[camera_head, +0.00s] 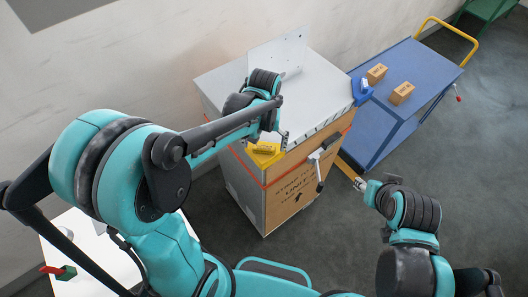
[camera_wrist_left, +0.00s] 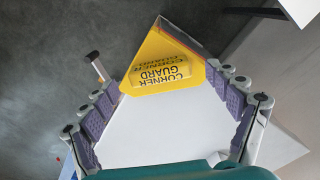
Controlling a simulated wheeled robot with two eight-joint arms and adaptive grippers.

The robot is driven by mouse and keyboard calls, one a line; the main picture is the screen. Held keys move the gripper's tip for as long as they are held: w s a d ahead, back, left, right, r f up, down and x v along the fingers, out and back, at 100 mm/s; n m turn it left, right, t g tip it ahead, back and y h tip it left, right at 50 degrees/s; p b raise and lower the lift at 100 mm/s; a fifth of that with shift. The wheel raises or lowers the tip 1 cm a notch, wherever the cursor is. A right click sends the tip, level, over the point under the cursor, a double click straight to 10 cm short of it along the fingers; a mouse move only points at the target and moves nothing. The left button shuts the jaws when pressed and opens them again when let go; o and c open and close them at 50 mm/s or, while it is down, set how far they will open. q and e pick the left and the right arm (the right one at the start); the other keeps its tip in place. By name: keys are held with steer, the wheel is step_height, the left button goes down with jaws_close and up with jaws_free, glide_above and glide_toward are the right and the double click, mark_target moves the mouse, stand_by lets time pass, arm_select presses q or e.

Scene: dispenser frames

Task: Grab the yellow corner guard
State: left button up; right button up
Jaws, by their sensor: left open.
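The yellow corner guard (camera_head: 264,153) sits on the near corner of the large strapped crate (camera_head: 287,196). In the left wrist view the guard (camera_wrist_left: 160,75) shows its black "CORNER GUARD" lettering upside down. My left gripper (camera_head: 276,137) is just above the guard at that corner. In the left wrist view its two purple-padded fingers are spread wide, with the guard ahead between their tips and no clear contact. My right gripper (camera_head: 362,184) is low, to the right of the crate; its jaws are too small to read.
A blue corner guard (camera_head: 360,90) sits at the crate's right corner. A lever tool (camera_head: 319,165) hangs on the front, by a red strap. A blue cart (camera_head: 418,70) with two small cartons (camera_head: 376,74) stands to the right. A white surface (camera_head: 95,255) is at lower left.

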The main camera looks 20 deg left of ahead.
arm_select(q)
steer(key=shift+f, duration=0.5)
steer(key=shift+c, duration=0.3)
steer(key=c, duration=1.2)
steer(key=shift+r, duration=0.15)
